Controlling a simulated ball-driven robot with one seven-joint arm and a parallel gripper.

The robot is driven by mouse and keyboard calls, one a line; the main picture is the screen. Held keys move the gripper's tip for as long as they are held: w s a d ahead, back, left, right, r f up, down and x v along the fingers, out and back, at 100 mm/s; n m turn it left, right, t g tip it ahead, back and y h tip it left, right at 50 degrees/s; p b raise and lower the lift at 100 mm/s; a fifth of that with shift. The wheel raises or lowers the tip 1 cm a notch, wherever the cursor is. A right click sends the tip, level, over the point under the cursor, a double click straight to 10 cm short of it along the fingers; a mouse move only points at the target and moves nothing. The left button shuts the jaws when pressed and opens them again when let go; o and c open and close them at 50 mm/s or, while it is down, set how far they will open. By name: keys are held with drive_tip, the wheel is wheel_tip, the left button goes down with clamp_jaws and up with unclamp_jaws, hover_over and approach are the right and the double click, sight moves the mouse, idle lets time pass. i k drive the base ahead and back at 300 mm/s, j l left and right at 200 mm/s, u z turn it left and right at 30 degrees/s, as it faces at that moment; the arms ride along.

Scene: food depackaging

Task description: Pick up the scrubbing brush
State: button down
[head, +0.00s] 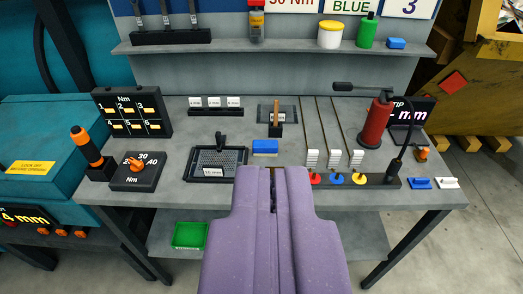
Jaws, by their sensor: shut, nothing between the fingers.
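I cannot tell for certain which thing is the scrubbing brush. One small upright item with a brown handle and a dark base (276,121) stands on a dark mat near the middle of the grey bench. My gripper (273,172) is purple and fills the lower middle of the head view. Its fingers are together with nothing seen between them. The tips appear just below the blue block in the picture, and hide part of the bench's front edge.
The grey bench (180,120) holds a black mesh tray (232,158) on the left. A dial box (137,170) stands farther left. Thin rods with white blocks (335,158), coloured knobs (337,179) and a red cylinder (375,122) stand right. A shelf (230,45) runs above.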

sight(260, 148)
drive_tip(key=i, duration=2.05)
